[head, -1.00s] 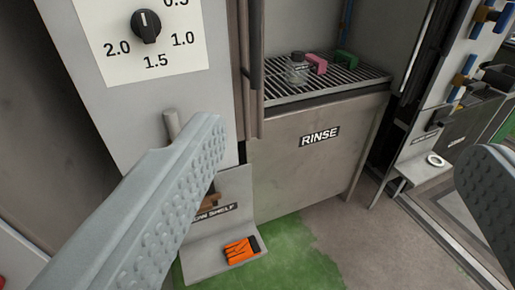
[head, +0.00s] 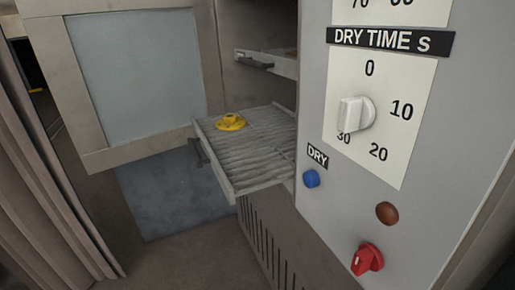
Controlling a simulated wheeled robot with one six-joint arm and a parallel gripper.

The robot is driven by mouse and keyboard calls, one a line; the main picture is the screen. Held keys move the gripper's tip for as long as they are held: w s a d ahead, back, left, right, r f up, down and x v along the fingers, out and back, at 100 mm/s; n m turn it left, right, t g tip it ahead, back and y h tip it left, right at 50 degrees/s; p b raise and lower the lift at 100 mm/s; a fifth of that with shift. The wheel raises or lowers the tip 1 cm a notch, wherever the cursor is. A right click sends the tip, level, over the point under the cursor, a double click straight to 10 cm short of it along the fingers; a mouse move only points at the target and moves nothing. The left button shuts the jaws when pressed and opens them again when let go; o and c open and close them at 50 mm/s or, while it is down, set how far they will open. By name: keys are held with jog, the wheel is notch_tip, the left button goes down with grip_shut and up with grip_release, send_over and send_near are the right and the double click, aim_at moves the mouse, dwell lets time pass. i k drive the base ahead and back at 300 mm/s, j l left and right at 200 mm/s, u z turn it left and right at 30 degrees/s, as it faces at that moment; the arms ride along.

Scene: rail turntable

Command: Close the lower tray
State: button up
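The lower tray (head: 262,160) is a grey ribbed rack pulled out of a cabinet at the picture's middle. Its dark handle (head: 199,151) is on its left front edge. A yellow flanged part (head: 230,122) lies on the tray near its far left corner. Above it, an upper tray (head: 268,62) with its own dark handle (head: 254,61) sits farther back in the cabinet. The cabinet door (head: 135,75), with a pale window panel, stands open at the left. My gripper does not show in the current view.
A control panel at the right has a white dry-time knob (head: 354,113), a blue button (head: 311,179), a brown round lamp or button (head: 386,213) and a red knob (head: 367,259). A vented panel (head: 265,240) lies below the tray. Open floor (head: 190,262) shows at the lower left.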

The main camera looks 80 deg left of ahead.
aim_at(201, 127)
jog(key=k+u, duration=0.15)
jog(key=u, duration=2.3)
